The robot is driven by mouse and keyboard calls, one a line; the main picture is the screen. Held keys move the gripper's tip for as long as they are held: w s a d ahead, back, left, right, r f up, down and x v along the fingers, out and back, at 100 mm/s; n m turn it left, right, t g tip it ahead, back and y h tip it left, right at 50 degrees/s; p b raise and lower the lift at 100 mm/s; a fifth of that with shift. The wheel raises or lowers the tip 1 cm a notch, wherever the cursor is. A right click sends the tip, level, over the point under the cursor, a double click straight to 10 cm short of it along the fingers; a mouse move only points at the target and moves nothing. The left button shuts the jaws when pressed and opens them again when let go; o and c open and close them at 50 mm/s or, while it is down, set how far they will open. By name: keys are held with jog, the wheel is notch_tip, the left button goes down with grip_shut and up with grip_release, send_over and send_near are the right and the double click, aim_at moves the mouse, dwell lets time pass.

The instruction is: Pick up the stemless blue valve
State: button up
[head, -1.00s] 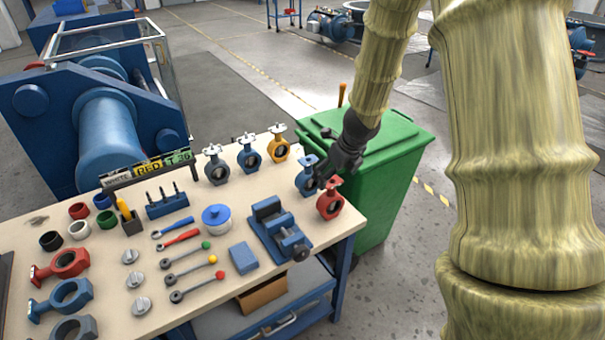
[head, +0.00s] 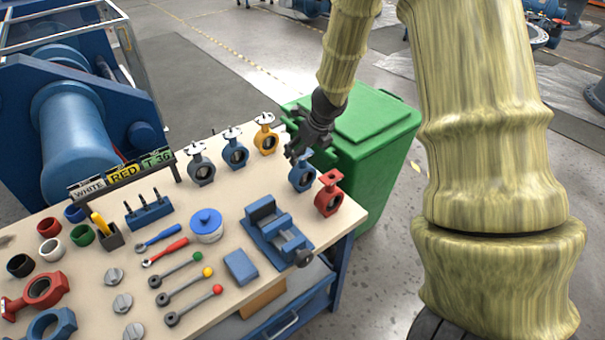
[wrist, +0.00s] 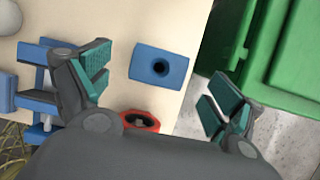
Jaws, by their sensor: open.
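The stemless blue valve (head: 302,174) stands upright near the table's back right edge. In the wrist view its flat blue top (wrist: 174,68) shows a dark hole and no stem. My gripper (head: 297,150) is open and empty just above this valve, partly covering its top in the head view. In the wrist view my open fingers (wrist: 158,90) lie to either side of the blue top, apart from it. Whether the fingertips reach down to its height is hard to tell.
A red valve (head: 328,193) stands close beside it, toward the front. Grey, blue and yellow valves with stems (head: 234,150) stand in a row to the left. A blue vise (head: 275,235) is in front. A green bin (head: 370,125) stands beyond the table edge.

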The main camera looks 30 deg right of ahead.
aim_at(302, 171)
jog(key=b+x, duration=0.1)
jog(key=x, duration=0.6)
jog(key=shift+w, duration=0.1)
jog(key=shift+a, duration=0.15)
jog(key=c, duration=1.7)
jog(key=shift+r, duration=0.1)
jog(key=shift+c, duration=0.3)
jog(key=shift+r, duration=0.1)
